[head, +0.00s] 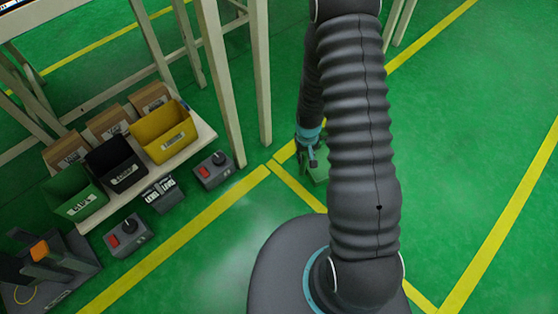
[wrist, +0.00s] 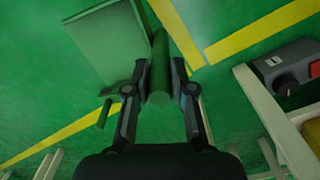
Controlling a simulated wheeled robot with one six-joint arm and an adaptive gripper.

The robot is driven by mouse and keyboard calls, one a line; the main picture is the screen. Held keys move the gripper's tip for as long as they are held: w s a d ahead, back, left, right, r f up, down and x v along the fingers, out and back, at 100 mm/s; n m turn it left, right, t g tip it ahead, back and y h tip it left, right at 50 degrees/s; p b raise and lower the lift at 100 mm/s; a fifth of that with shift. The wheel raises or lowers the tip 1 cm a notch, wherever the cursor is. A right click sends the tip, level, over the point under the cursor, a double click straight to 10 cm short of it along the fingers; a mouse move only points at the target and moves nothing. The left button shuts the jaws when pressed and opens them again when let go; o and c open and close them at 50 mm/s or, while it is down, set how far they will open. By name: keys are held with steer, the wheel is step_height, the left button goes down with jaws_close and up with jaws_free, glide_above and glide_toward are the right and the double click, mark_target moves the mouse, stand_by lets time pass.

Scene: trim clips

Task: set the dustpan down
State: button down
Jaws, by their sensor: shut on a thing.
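The green dustpan shows in the wrist view, with its flat pan (wrist: 103,45) at upper left and its round handle (wrist: 159,85) between my fingers. My gripper (wrist: 160,72) is shut on the handle. In the head view my gripper (head: 308,140) is small and partly behind my arm, beside the yellow floor line. A green piece of the dustpan (head: 319,174) shows just below it, the rest hidden by my arm. I cannot tell whether the dustpan touches the floor.
A low shelf board (head: 204,135) at left holds a yellow bin (head: 165,133), a black bin (head: 114,165), a green bin (head: 75,195) and cardboard boxes. Grey switch boxes (head: 214,170) stand near it. Pale table legs (head: 222,75) rise behind. Green floor at right is clear.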

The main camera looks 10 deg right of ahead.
steer(key=w+a+f+n+b, duration=0.3)
steer(key=w+a+f+b, duration=0.3)
steer(key=f, duration=0.4)
steer(key=shift+w+a+f+n+b, duration=0.15)
steer(key=shift+w+f+n+b, duration=0.15)
steer(key=shift+w+b, duration=0.4)
steer(key=shift+s+f, duration=0.1)
steer(key=shift+s, duration=0.05)
steer(key=c, duration=1)
jaws_free()
